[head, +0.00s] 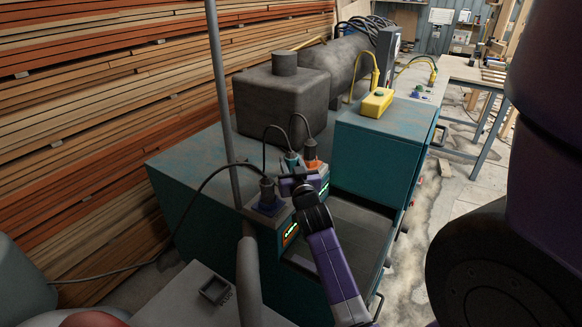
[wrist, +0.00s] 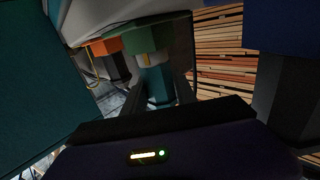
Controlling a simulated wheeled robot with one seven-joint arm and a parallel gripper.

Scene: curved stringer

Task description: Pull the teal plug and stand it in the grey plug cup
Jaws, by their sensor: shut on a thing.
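The teal plug (head: 291,160) is at the middle of the socket row on the teal machine, its dark cable looping up behind it. In the wrist view, the teal plug (wrist: 155,82) stands between my two fingers, below the green socket (wrist: 141,41). A pale yellow band shows near its socket end; whether it is fully seated I cannot tell. My gripper (head: 298,180), also in the wrist view (wrist: 161,93), is shut on the plug. The grey plug cup (head: 213,297), square with a dark opening, is on the light grey surface at the lower left and looks empty.
A dark plug (head: 267,190) sits in a blue socket to the left, another dark plug (head: 311,149) in the orange socket to the right. A thin grey post (head: 222,100) and thick grey pipe (head: 249,275) stand between the sockets and the cup. A yellow box (head: 377,103) lies farther back.

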